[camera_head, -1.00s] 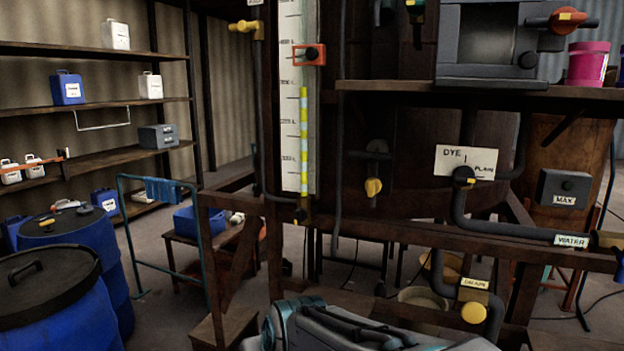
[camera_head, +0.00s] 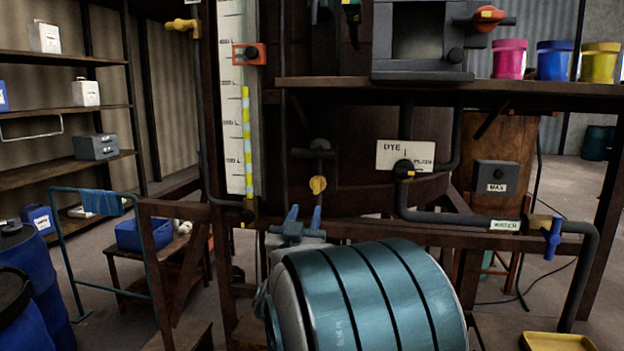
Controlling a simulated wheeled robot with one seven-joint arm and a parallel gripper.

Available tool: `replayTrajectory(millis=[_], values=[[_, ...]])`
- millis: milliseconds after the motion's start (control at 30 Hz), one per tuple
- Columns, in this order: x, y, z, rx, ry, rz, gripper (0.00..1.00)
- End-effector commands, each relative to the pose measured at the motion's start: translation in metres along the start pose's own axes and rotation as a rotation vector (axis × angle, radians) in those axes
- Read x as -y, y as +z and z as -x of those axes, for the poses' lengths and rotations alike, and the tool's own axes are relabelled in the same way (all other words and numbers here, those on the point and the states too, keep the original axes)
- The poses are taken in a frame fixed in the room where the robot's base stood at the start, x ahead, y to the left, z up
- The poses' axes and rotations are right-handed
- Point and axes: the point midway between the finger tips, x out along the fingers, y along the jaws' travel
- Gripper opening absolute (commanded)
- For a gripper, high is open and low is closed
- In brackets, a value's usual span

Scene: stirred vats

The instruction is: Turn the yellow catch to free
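A yellow knob (camera_head: 317,185) sits on a dark pipe fitting on the vat front, in the middle of the view. A yellow lever (camera_head: 182,25) is on a pipe at upper left. I cannot tell from labels which is the catch. My gripper (camera_head: 304,217) points away from me, just below and slightly left of the yellow knob in the picture. Its two blue fingers stand apart with nothing seen between them. I cannot tell how far it is from the knob. My teal arm link hides the area below.
A wooden rail (camera_head: 360,232) crosses behind my gripper. A gauge board (camera_head: 238,110) stands at left. The dye/plain plate (camera_head: 405,156), a MAX box (camera_head: 496,185) and a blue water valve (camera_head: 552,238) are at right. A shelf (camera_head: 500,92) with coloured tubs overhangs.

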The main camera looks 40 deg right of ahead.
Motion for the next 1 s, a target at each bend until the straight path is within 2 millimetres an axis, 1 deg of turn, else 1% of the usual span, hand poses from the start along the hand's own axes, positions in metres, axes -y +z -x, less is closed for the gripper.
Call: replayTrajectory(millis=[167,267,500,700,833,1000], values=[[-0.003,-0.003,-0.018,-0.01,0.011,0.005,0.35],[-0.002,-0.004,-0.037,-0.01,0.01,0.005,0.35],[-0.003,-0.004,-0.09,-0.009,0.01,0.005,0.35],[-0.003,-0.004,-0.122,-0.01,0.008,0.004,0.35],[-0.003,-0.003,-0.133,-0.008,0.007,0.003,0.35],[-0.003,-0.003,-0.138,-0.009,0.007,0.002,0.35]])
